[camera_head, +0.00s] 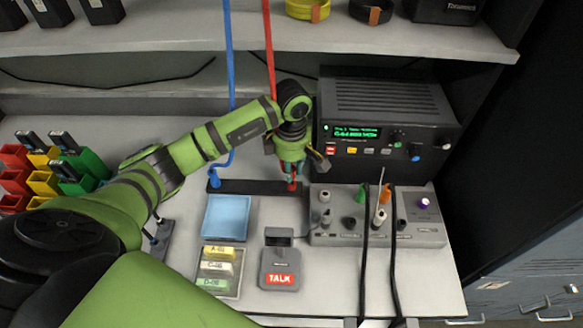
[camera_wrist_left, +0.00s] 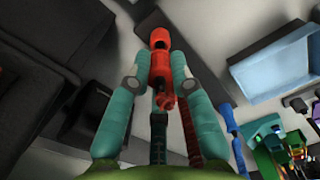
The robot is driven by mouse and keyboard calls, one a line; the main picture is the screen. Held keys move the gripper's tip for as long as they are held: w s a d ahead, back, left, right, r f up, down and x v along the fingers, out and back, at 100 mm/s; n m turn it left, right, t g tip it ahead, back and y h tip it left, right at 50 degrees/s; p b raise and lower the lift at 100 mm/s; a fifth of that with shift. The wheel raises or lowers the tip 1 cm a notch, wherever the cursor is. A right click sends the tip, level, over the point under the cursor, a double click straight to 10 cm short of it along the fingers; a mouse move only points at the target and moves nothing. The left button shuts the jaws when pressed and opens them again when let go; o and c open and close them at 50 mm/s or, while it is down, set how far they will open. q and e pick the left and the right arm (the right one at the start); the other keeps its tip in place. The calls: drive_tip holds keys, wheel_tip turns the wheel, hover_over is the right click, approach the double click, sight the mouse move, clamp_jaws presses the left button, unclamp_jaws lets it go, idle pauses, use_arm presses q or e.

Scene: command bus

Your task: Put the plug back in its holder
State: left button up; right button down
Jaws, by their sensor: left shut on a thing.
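My left gripper (camera_head: 291,172) reaches across the desk from the left. In the left wrist view its teal fingers (camera_wrist_left: 159,78) are shut on a red plug (camera_wrist_left: 160,62), whose rounded end points away from me. The red plug also shows below the fingers in the head view (camera_head: 292,185), at the right end of a black holder strip (camera_head: 252,187). I cannot tell whether it is seated or just above the strip. A red cable (camera_head: 268,45) comes down from above to the gripper. A blue plug (camera_head: 214,179) on a blue cable stands at the strip's left end.
A radio (camera_head: 385,125) stands just right of my gripper, with a grey switch panel (camera_head: 420,233) in front of it. A light-blue tray (camera_head: 227,217), label tray and TALK button (camera_head: 280,279) lie nearer. A shelf (camera_head: 400,40) overhangs the back.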

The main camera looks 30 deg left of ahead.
use_arm(q)
drive_tip(key=shift+f+b, duration=0.15)
drive_tip(key=shift+b, duration=0.35)
idle(0.8)
drive_tip(key=shift+f+b, duration=1.15)
drive_tip(key=shift+b, duration=0.3)
idle(0.8)
idle(0.5)
drive_tip(key=o, duration=1)
drive_tip(key=shift+r, duration=0.15)
drive_tip(key=shift+r+p, duration=2.45)
drive_tip(key=shift+r, duration=1.5)
drive_tip(key=shift+s+f, duration=0.15)
